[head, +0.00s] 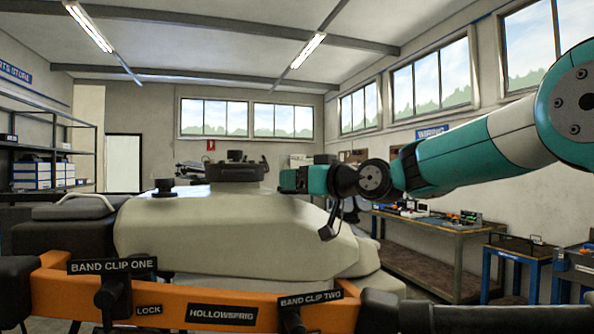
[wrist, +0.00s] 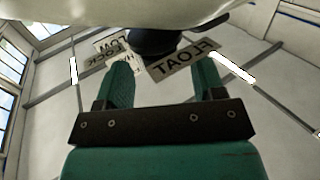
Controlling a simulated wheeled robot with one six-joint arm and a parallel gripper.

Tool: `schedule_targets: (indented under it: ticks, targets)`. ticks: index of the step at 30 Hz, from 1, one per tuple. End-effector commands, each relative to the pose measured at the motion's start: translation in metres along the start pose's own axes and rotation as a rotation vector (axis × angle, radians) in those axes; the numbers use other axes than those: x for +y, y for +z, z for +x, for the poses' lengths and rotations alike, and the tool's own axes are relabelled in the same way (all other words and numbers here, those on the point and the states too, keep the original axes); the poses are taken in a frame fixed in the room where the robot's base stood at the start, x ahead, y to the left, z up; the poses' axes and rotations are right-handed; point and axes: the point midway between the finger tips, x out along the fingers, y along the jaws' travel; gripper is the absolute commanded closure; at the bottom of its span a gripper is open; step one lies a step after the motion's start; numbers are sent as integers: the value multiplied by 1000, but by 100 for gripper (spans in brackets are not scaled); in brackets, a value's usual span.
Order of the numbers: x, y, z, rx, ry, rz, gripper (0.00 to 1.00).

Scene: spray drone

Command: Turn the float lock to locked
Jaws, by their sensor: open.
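My gripper (wrist: 163,70) is open, its two teal fingers apart and nothing seen between them. In the wrist view a dark round part (wrist: 150,42), likely the float lock knob, sits just beyond the fingertips, under a pale body. A FLOAT label (wrist: 183,62) is beside it, upside down and partly behind a finger. A smaller label (wrist: 105,52), seemingly reading LOCK, is on the other side. I cannot tell which way the knob is turned. In the head view my gripper (head: 290,180) is at the right side of the drone's pale body (head: 215,230); the knob cannot be made out there.
An orange bar (head: 210,303) with BAND CLIP ONE, BAND CLIP TWO and LOCK labels crosses the front. A dark block (head: 235,172) and a black cap (head: 164,187) stand on the drone's top. A workbench (head: 425,230) with small items is along the right wall.

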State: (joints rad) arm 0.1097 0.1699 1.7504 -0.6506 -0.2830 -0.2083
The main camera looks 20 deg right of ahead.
Motion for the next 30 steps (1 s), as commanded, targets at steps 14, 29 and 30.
schedule_targets:
  ticks: [14,29,30]
  targets:
    - [0,0,10,0,1,0,51]
    - [-2,2,9,0,43,-1,87]
    - [-3,2,10,0,59,-1,87]
